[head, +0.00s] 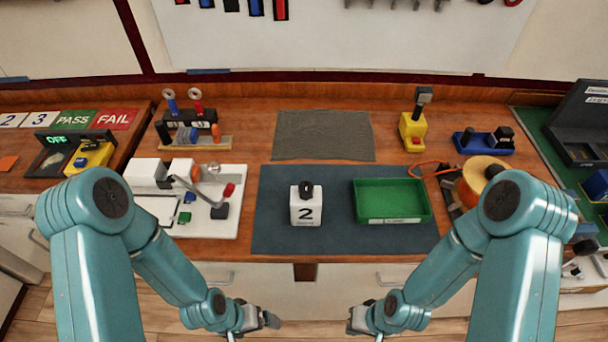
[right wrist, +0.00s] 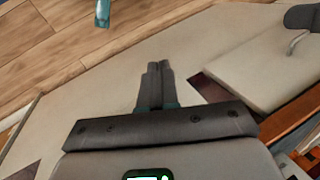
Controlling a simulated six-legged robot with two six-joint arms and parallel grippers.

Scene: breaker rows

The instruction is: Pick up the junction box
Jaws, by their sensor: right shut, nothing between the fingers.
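A white box marked 2 (head: 306,211), with a dark knob on top, stands upright on the dark mat (head: 275,238) in the middle of the bench. It looks like the junction box, though no label names it so. My left gripper (head: 270,320) is low at the front of the bench, apart from the box; its finger gap is too small to tell. My right gripper (head: 353,320) is also low in front of the drawers, to the box's lower right. In the right wrist view its fingers (right wrist: 158,66) are together with nothing between them.
A green tray (head: 391,218) is on the mat right of the box. A white board (head: 228,226) with a lever clamp is on the left. A grey cloth (head: 323,135) lies behind. A yellow device (head: 412,132) and an orange spool (head: 478,180) stand on the right.

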